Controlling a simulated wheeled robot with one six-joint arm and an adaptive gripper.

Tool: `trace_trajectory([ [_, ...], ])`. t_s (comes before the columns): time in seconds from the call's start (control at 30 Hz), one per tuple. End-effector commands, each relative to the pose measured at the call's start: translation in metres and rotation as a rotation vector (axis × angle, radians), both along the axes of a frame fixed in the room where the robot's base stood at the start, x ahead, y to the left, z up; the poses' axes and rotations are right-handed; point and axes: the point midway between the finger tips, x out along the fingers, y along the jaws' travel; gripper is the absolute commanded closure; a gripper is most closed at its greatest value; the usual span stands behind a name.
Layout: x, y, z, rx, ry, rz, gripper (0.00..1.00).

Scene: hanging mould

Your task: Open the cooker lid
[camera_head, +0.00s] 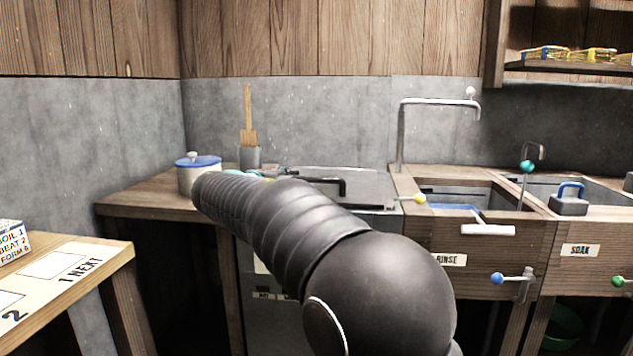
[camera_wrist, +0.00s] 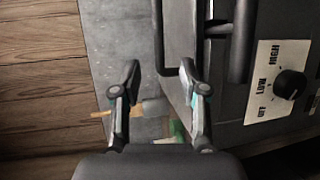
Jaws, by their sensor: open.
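The cooker (camera_head: 381,224) is a grey metal unit in the middle of the counter, between a wooden worktop and the sinks. A black bar handle (camera_head: 327,181) sticks out along the lid's front. In the wrist view a black bent bar, which looks like this handle (camera_wrist: 158,40), runs down between the fingers. My gripper (camera_wrist: 161,72) is open, with one finger on each side of the bar's bent end. I cannot tell whether either finger touches it. My arm hides most of the gripper in the head view.
A control dial (camera_wrist: 291,84) marked high, low and off is right of the gripper. A blue-lidded pot (camera_head: 198,174) and a brush in a cup (camera_head: 249,155) stand left. The rinse sink (camera_head: 462,196) adjoins on the right. A wall stands behind.

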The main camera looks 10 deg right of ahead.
Motion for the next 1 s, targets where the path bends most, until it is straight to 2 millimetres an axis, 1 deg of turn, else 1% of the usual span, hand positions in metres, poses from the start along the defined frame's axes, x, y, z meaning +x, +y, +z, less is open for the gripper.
trace_trajectory([
  [0.07, 0.005, -0.001, 0.000, -0.008, -0.004, 0.001, 0.57],
  [0.17, 0.013, -0.008, -0.002, -0.008, -0.003, -0.001, 0.57],
  [0.7, 0.083, -0.070, -0.019, -0.007, -0.001, -0.001, 0.57],
  [0.83, 0.095, -0.080, -0.021, -0.006, -0.003, 0.000, 0.57],
  [1.0, 0.102, -0.086, -0.024, -0.007, -0.002, 0.001, 0.57],
])
